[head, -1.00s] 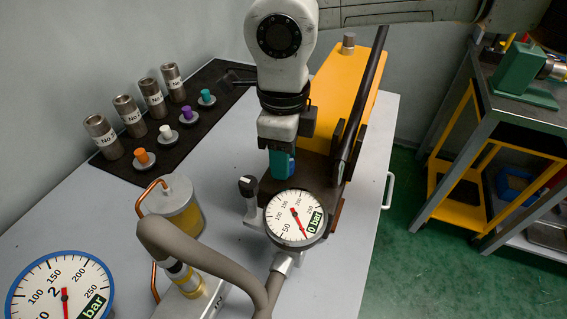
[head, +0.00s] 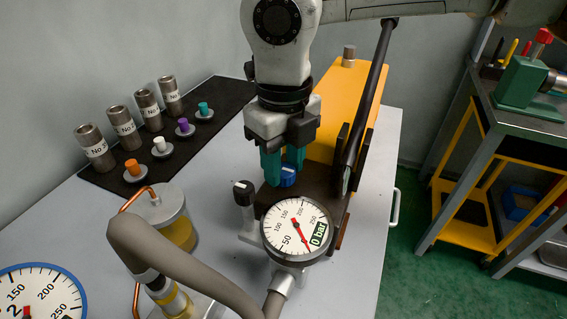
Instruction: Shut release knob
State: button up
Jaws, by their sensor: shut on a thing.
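A blue knob (head: 288,178) with a white mark sits on the dark block at the front end of the yellow pump (head: 345,88). My gripper (head: 284,167) points down at it, with its teal fingers on either side of the knob. It is shut on the knob, and the fingers and wrist partly hide it. A black knob (head: 243,189) with a white mark stands just left of the gripper. The round gauge (head: 297,228) in front reads 0 bar.
The black pump lever (head: 368,95) rises close to the right of my gripper. A grey hose (head: 180,262) and a glass-sided cup (head: 170,221) are in front. Labelled cylinders and coloured plugs stand on a black mat (head: 215,134) at the left.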

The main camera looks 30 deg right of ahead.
aim_at(284, 169)
dwell(0.4)
jog(key=o, duration=1)
jog(key=shift+o, duration=0.2)
notch_tip(284, 169, up, 11)
jog(key=shift+p, duration=0.45)
jog(key=shift+f, duration=0.1)
